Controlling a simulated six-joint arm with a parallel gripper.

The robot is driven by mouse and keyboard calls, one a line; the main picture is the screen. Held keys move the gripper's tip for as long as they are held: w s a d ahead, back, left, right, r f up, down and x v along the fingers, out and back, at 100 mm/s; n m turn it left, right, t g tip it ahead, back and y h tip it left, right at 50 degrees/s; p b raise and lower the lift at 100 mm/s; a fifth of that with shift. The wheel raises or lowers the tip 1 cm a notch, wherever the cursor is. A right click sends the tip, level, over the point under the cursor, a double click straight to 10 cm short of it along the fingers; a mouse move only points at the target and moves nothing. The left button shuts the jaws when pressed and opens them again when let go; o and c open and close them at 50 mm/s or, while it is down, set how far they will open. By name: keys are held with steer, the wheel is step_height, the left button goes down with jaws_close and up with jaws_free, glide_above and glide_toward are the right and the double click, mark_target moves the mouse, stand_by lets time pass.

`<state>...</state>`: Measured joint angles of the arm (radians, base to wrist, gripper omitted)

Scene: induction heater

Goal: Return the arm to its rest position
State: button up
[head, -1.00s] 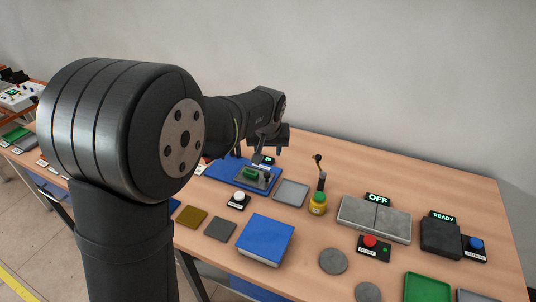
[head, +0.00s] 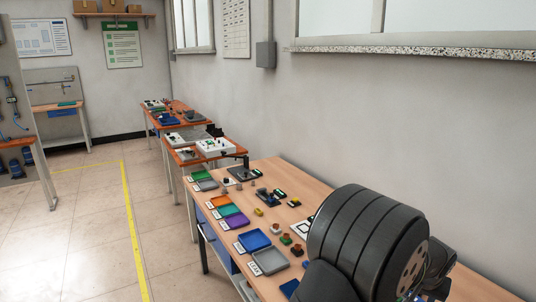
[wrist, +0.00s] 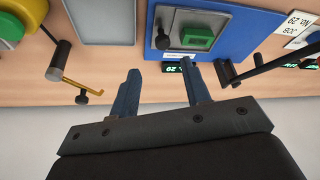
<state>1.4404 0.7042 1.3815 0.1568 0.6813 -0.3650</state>
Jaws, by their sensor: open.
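My gripper (wrist: 158,92) shows in the wrist view with its two fingers apart and nothing between them. Its fingertips point toward the blue fixture plate (wrist: 240,30) on the bench, which carries a grey block with a green part (wrist: 199,37) and a dark knob. Whether the fingers touch anything is hard to tell, but a gap seems to show. In the head view my arm fills the lower right, and the gripper is out of view.
A dark post with a yellow hook (wrist: 62,60) stands left of the fingers, and a black lever (wrist: 255,70) is at right. In the head view, blue (head: 254,240) and grey (head: 270,261) trays lie on the bench beside my arm. A clear floor aisle runs at left.

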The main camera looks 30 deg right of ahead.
steer(key=x, duration=0.8)
steer(key=shift+w+d+f, duration=0.1)
steer(key=shift+f, duration=0.05)
steer(key=o, duration=1.3)
steer(key=shift+c, duration=0.2)
steer(key=s+a+r+m, duration=0.15)
steer(key=a+r, duration=0.35)
steer(key=r, duration=0.8)
steer(key=a+r+m, duration=0.3)
steer(key=a+r, duration=0.2)
steer(key=r, duration=0.9)
steer(key=x, duration=1)
steer(key=shift+w+a+t, duration=0.2)
steer(key=shift+w+t, duration=0.05)
steer(key=shift+t, duration=0.05)
steer(key=shift+n, duration=0.25)
steer(key=v, duration=1)
